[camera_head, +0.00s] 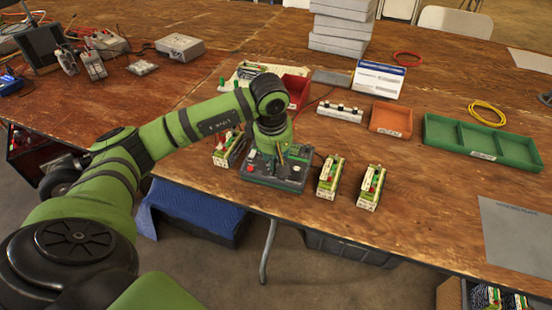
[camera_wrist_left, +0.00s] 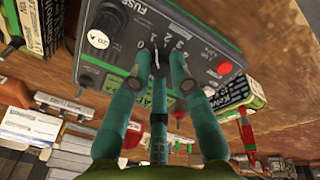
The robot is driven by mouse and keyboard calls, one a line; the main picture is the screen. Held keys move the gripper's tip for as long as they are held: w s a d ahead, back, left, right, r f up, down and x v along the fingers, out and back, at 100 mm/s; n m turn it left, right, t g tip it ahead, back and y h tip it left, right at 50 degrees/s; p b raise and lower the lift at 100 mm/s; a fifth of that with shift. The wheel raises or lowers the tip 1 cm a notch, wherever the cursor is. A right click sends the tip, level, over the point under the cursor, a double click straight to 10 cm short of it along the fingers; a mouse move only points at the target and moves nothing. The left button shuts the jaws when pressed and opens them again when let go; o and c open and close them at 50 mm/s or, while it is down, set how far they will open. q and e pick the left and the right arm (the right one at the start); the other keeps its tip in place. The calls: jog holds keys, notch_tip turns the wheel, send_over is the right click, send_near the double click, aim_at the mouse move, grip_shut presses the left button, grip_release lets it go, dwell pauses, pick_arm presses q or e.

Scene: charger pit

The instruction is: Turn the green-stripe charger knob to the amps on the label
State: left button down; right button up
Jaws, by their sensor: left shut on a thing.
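The dark grey charger (camera_head: 290,184) stands near the front edge of the table, under my left arm. In the left wrist view its panel (camera_wrist_left: 205,45) shows a green stripe, a dial scale with numbers, a white-faced fuse marked 20 A (camera_wrist_left: 98,39) and a red button (camera_wrist_left: 225,68). My left gripper (camera_head: 279,156) points down at the panel. Its fingers (camera_wrist_left: 160,56) are closed around the knob at the dial scale. The fingers hide most of the knob, so its setting is unclear. A green label by the panel is partly covered by the fingers. My right gripper is out of view.
Small green-and-white battery packs (camera_head: 329,177) stand right of the charger, with one at its left. A red bin (camera_head: 297,90), an orange tray (camera_head: 390,118) and a green divided tray (camera_head: 480,142) lie behind. The right front tabletop is mostly clear.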

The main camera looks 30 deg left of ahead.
aim_at(274, 176)
pick_arm(q)
jog(key=shift+s+d+f, duration=0.1)
jog(key=shift+d+f, duration=0.05)
jog(key=c, duration=1.1)
grip_release()
jog(key=shift+r, duration=0.2)
jog(key=shift+r, duration=0.3)
jog(key=r, duration=0.3)
jog(key=s+r, duration=0.1)
jog(key=r, duration=0.3)
jog(key=s+r, duration=0.1)
jog(key=r, duration=0.3)
jog(key=shift+d, duration=0.3)
jog(key=shift+f, duration=0.1)
